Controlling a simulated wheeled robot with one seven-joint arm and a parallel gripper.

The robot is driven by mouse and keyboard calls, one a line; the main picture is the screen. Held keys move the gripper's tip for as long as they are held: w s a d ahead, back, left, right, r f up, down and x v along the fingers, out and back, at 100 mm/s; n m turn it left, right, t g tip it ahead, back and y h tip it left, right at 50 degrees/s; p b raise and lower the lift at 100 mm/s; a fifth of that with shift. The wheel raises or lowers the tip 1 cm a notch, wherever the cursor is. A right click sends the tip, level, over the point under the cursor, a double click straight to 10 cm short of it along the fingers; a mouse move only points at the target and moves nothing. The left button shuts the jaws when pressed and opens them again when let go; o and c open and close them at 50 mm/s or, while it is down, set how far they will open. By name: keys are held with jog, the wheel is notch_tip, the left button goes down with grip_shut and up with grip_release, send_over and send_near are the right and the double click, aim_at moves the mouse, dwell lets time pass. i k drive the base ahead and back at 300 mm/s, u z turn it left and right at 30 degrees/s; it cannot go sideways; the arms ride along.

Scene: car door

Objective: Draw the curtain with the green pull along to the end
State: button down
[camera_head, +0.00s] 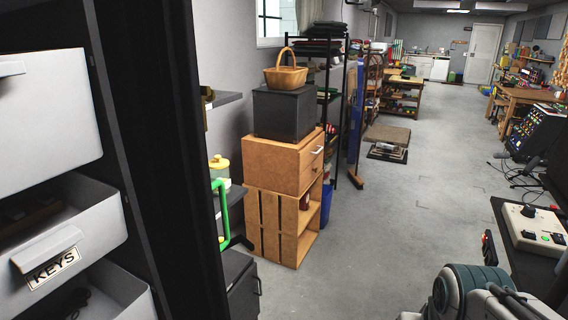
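A green pull (222,212), a bent bar handle, stands upright at the right edge of a tall dark panel with vertical folds (160,150), which looks like the curtain. The panel fills the left-centre of the head view from top to bottom. How the pull joins it cannot be made out clearly. Part of my arm, a grey-green joint, shows at the bottom right, well apart from the pull. My gripper is not visible.
At left, a cabinet has an open drawer (75,235) labelled KEYS. A wooden crate cabinet (285,190) bears a black box (284,112) and a wicker basket (285,76). A dark table (525,265) with a control box (534,228) stands at right.

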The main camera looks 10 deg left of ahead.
aim_at(182, 9)
jog(key=z, duration=0.15)
jog(key=i, duration=2.1)
jog(key=u, duration=1.55)
jog(key=i, duration=0.2)
